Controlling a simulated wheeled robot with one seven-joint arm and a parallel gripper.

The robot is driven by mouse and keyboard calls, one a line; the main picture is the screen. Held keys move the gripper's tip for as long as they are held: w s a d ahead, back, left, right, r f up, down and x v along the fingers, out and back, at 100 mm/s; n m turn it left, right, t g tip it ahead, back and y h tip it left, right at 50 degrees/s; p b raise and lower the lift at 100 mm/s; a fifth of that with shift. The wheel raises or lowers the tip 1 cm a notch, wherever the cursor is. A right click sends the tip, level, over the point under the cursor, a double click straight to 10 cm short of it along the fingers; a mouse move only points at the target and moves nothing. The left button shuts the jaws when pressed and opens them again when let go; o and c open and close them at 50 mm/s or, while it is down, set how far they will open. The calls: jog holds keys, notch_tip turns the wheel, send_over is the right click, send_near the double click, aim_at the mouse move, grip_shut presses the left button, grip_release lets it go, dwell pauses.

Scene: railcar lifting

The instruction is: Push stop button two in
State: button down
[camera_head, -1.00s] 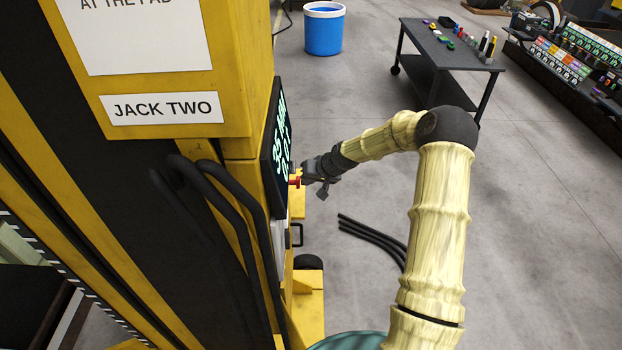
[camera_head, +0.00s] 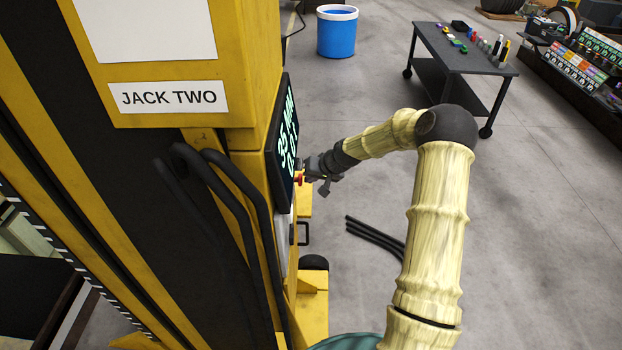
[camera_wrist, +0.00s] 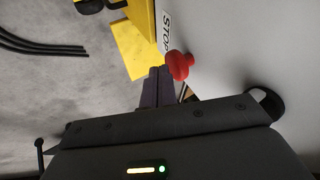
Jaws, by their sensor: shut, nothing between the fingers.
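The jack has a label reading JACK TWO (camera_head: 168,97) on its yellow column. Its red stop button (camera_wrist: 180,65) sticks out from a pale panel beside the word STOP (camera_wrist: 166,30) in the wrist view. In the head view the button (camera_head: 299,178) is a small red spot below the display. My gripper (camera_wrist: 158,72) is shut and empty. Its fingertips show just beside the button in the wrist view. In the head view my gripper (camera_head: 308,172) is right at the button. I cannot tell whether it touches.
A dark display (camera_head: 284,145) with green digits is on the jack's side, above the button. A black handle (camera_head: 304,233) and a yellow foot (camera_head: 313,305) are below. Black cables (camera_head: 375,238) lie on the floor. A grey cart (camera_head: 465,55) and blue bucket (camera_head: 337,32) stand farther off.

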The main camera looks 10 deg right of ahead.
jog(key=shift+a+r, duration=0.15)
jog(key=shift+a, duration=0.3)
jog(key=s+d+r+b, duration=0.4)
jog(key=s+d+r, duration=0.2)
jog(key=d+r, duration=0.1)
jog(key=shift+d+r, duration=0.35)
jog(key=shift+d, duration=0.2)
